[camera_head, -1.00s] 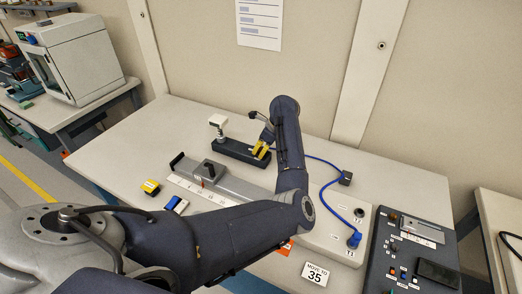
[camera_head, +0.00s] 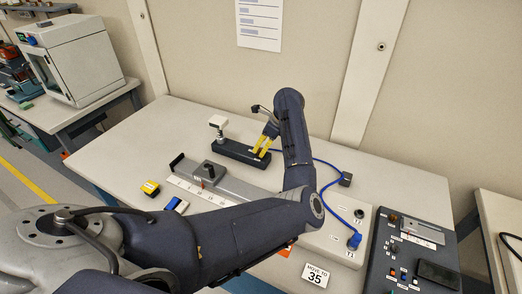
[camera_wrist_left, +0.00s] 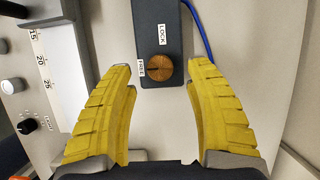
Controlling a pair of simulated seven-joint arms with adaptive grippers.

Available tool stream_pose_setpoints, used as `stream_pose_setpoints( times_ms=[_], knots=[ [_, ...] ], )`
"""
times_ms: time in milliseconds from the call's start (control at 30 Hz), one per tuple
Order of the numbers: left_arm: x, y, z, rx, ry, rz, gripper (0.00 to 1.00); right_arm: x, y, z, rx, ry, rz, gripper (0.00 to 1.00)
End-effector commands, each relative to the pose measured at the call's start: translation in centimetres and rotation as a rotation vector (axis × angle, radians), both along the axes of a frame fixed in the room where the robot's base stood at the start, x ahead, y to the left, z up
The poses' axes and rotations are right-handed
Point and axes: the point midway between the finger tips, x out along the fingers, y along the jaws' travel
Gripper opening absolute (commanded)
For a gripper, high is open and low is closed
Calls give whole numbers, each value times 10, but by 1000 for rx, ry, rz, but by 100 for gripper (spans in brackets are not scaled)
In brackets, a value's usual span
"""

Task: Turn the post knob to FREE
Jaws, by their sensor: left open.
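The post knob (camera_wrist_left: 158,69) is a round copper-brown knob on the end of a dark block (camera_wrist_left: 157,15) in the left wrist view. A FREE label (camera_wrist_left: 141,69) is at its left and a LOCK label (camera_wrist_left: 163,34) is above it. A faint dark line crosses the knob; I cannot tell firmly which label it points to. My left gripper (camera_wrist_left: 161,72) is open, with its yellow fingers on either side of the knob and visible gaps to it. In the head view my left gripper (camera_head: 262,146) is over the right end of the black block (camera_head: 233,150), hiding the knob.
A white-topped post (camera_head: 218,122) stands at the block's left end. A grey rail with a scale (camera_head: 235,187) lies in front. The table's left part is fairly clear.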

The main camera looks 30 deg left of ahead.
Motion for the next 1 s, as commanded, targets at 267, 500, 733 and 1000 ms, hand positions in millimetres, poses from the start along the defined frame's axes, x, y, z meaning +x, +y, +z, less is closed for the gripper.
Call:
stream_pose_setpoints(
  times_ms=[267, 500, 733, 1000],
  knots=[
    [3, -19, 45, -1, -3, 0, 54, 0, 1, 0, 1, 0, 0, 44],
    [3, -28, 69, 0, -1, 1, 54, 0, 1, 0, 1, 0, -1, 44],
    [4, -32, 78, 0, 0, 0, 54, 0, 1, 0, 1, 0, -1, 44],
    [3, -32, 78, 1, 0, 0, 54, 0, 2, 0, 1, 0, 0, 44]
  ],
)
